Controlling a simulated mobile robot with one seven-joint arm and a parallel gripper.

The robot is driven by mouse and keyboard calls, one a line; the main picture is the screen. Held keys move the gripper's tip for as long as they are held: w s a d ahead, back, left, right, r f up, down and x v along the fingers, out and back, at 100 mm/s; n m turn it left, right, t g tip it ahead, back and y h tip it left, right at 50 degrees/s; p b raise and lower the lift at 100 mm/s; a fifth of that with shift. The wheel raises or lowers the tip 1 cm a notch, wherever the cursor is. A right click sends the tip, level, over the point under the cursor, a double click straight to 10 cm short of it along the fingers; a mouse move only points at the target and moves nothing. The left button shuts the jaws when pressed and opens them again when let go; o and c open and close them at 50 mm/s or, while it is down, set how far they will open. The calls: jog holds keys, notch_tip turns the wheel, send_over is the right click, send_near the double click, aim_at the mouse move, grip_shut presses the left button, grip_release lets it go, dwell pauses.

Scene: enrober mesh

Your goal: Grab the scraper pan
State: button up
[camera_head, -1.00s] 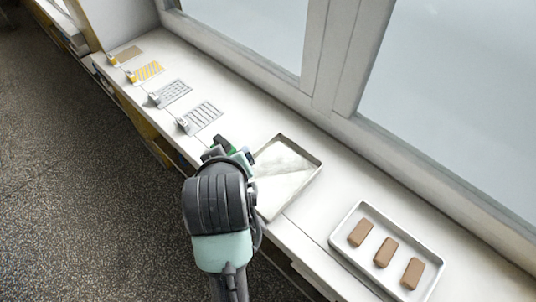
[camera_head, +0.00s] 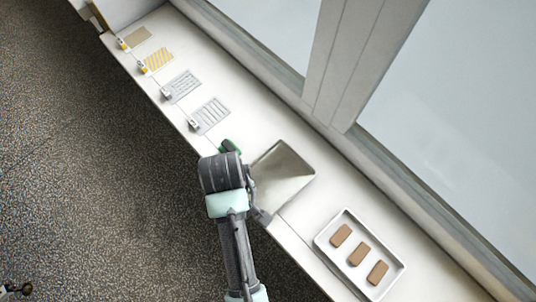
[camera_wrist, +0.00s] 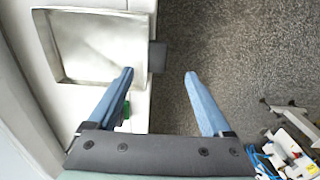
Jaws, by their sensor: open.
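The scraper pan is a shallow square metal pan (camera_head: 290,176) on the white ledge, beside the far side of my wrist in the head view. In the wrist view the pan (camera_wrist: 100,46) is at the upper left. A dark grey block like a handle (camera_wrist: 157,57) sticks out from its right side past the ledge edge. My gripper (camera_wrist: 159,74) is open and empty, its blue fingers pointing toward that block. The block lies just ahead of the gap between the fingertips, nearer the left one. In the head view my wrist hides the fingers.
A white tray (camera_head: 322,242) with three brown bars stands right of the pan. A green object (camera_head: 230,146) is close to my wrist. The window wall borders the ledge; speckled floor (camera_head: 90,180) lies open in front.

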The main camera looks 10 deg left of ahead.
jog(key=f, duration=0.3)
jog(key=shift+w+f, duration=0.25)
jog(key=shift+f, duration=0.1)
jog(key=shift+w+a+f+p, duration=0.1)
jog(key=shift+f+p, duration=0.2)
jog(key=shift+f, duration=1)
jog(key=shift+w+f+p, duration=0.1)
jog(key=shift+f+p, duration=0.2)
jog(key=shift+f, duration=1)
grip_shut()
